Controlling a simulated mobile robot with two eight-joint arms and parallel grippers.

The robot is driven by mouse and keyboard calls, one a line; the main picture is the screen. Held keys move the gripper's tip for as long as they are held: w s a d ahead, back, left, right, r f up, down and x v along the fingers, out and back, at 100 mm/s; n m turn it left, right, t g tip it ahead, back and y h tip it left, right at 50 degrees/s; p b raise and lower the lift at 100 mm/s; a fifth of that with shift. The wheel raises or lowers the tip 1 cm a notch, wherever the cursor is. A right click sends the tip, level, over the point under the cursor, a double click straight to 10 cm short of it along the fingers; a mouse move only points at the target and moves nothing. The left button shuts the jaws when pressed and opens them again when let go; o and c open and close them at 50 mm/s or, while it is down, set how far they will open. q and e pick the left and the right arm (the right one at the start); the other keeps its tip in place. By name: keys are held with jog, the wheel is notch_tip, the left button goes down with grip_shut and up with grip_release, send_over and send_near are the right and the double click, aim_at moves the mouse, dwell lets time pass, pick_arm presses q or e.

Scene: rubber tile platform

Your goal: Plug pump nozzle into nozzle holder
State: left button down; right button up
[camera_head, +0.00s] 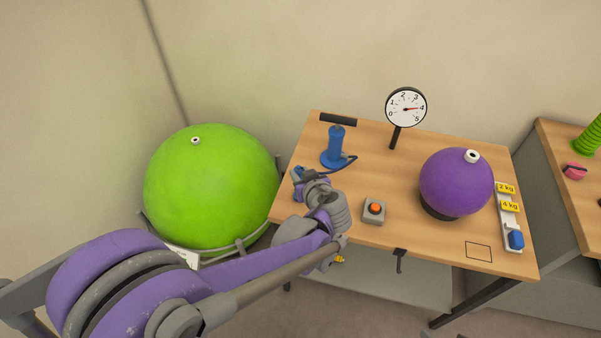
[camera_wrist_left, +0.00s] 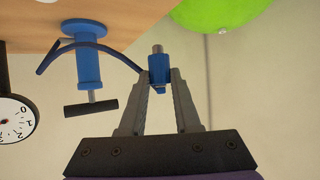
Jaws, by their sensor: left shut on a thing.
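My left gripper (camera_head: 301,180) is over the left edge of the wooden table, beside the pump. In the left wrist view its two fingers (camera_wrist_left: 159,88) are shut on the blue pump nozzle (camera_wrist_left: 158,66), which has a grey metal tip. The blue pump (camera_head: 336,148) stands upright on the table with its black handle on top; it also shows in the left wrist view (camera_wrist_left: 87,65). A dark hose (camera_wrist_left: 112,53) runs from the pump's base towards the nozzle. A black bracket (camera_head: 400,257) hangs at the table's front edge; I cannot tell whether it is the nozzle holder.
A green ball (camera_head: 210,188) rests in a ring stand left of the table (camera_head: 440,246). A purple ball (camera_head: 455,182), a dial gauge (camera_head: 406,106), a red button box (camera_head: 375,210) and a labelled weight strip (camera_head: 508,214) are on the table. The front middle of the tabletop is clear.

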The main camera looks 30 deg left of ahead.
pick_arm(q)
jog(key=shift+f+b, duration=2.25)
jog(key=shift+f, duration=0.7)
jog(key=shift+f+b, duration=0.5)
jog(key=shift+f, duration=0.65)
dwell(2.4)
jog(key=c, duration=0.5)
grip_release()
jog(key=shift+c, duration=0.2)
jog(key=shift+p+v, duration=1.35)
jog(key=shift+v, duration=1.7)
